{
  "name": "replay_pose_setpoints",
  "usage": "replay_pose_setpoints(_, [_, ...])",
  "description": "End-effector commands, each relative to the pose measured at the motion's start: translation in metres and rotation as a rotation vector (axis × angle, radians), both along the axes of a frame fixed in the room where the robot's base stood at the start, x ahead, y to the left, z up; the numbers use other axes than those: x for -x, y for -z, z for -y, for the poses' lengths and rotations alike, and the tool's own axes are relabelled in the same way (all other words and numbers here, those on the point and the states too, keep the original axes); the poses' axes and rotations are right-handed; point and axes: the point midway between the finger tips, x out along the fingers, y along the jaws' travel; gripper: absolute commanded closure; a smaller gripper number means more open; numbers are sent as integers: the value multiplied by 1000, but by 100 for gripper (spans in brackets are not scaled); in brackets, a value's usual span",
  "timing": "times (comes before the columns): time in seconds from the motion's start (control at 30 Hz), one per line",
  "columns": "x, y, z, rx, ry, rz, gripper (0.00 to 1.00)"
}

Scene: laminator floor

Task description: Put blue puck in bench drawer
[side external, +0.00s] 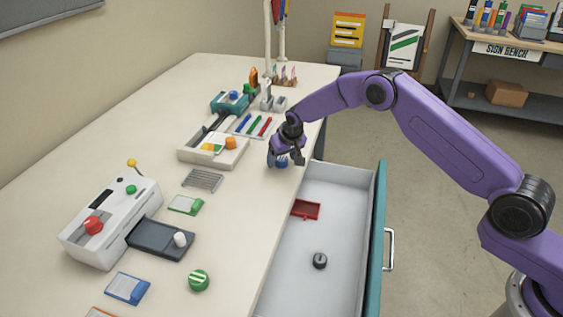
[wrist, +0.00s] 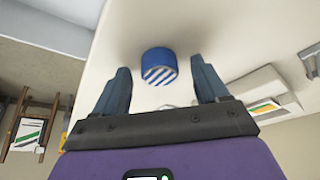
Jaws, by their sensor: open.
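The blue puck (wrist: 159,67) has a blue and white striped top and sits on the bench top. In the wrist view it lies between and just beyond the two fingers of my gripper (wrist: 160,84), which is open and empty. In the side view my gripper (side external: 285,160) is low over the bench near its right edge, with the blue puck (side external: 281,163) partly hidden by the fingers. The bench drawer (side external: 335,172) is pulled open to the right of the bench.
A green striped puck (side external: 199,280) and a white machine with a red knob (side external: 110,222) are at the front of the bench. A shallow box with cards (side external: 213,150) and a pen tray (side external: 252,126) stand near my gripper. Most of the drawer floor is clear.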

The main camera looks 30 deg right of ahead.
Motion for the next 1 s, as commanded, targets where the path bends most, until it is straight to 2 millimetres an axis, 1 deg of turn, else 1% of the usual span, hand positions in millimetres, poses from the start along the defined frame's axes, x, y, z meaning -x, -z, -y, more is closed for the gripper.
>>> replay_pose_setpoints(0.27, [-1,1,0,0,1,0,27])
replay_pose_setpoints(0.3, [-1,1,0,0,1,0,40])
replay_pose_setpoints(0.37, [-1,1,0,0,1,0,59])
replay_pose_setpoints(0.4, [-1,1,0,0,1,0,72])
replay_pose_setpoints(0.43, [-1,1,0,0,0,0,82])
replay_pose_setpoints(0.47, [-1,1,0,0,1,0,87])
replay_pose_setpoints(0.77, [-1,0,0,0,0,0,87])
replay_pose_setpoints(0.87, [-1,-3,0,0,1,1,87])
replay_pose_setpoints(1.0, [-1,-16,0,-1,1,3,87])
